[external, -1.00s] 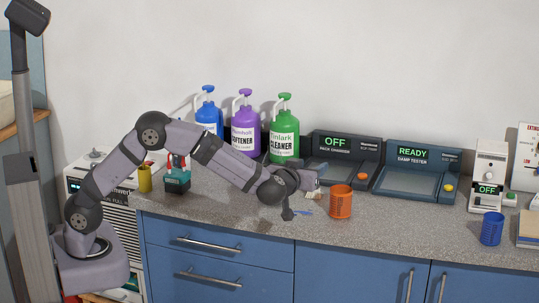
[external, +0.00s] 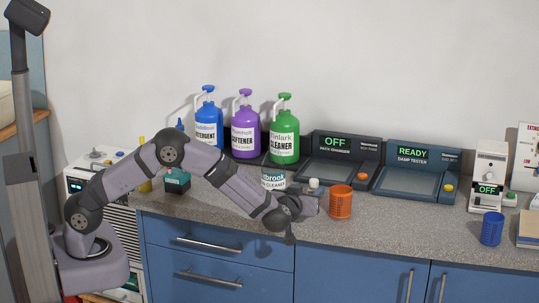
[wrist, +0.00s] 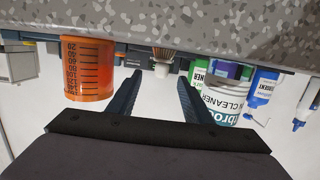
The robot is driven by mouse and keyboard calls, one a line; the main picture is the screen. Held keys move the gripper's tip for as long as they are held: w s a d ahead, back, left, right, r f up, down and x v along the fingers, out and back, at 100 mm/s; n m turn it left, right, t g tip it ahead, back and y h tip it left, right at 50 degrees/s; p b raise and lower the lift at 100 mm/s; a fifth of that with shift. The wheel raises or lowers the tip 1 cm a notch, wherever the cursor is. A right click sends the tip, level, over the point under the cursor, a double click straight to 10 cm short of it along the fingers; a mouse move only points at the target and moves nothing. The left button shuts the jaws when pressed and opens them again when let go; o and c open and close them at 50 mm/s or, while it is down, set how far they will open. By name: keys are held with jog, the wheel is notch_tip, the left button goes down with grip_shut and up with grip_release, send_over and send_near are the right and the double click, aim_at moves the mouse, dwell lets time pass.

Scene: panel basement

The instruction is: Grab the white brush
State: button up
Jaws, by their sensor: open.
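The white brush (wrist: 161,69) is in the wrist view, where the picture is upside down. It has a pale body and brownish bristles against the counter. It appears beyond and between the spread fingers of my gripper (wrist: 158,85), apart from them. In the external view the brush seems to be the small whitish top (external: 313,184) just behind my gripper (external: 314,205), with its lower part hidden. My gripper is open and empty, low over the counter. Its fingertips are hard to make out in the external view.
An orange cup (external: 340,202) stands close right of my gripper; a labelled cleaner can (external: 273,180) stands to its left. Pump bottles (external: 284,130) and a dark charger (external: 338,160) are behind. The counter front (external: 370,230) is clear.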

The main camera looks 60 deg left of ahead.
aim_at(312, 183)
jog(key=x, duration=0.3)
jog(key=shift+a+r+p, duration=0.15)
jog(key=shift+a+p, duration=0.15)
jog(key=shift+p, duration=0.05)
jog(key=shift+x, duration=0.75)
grip_shut()
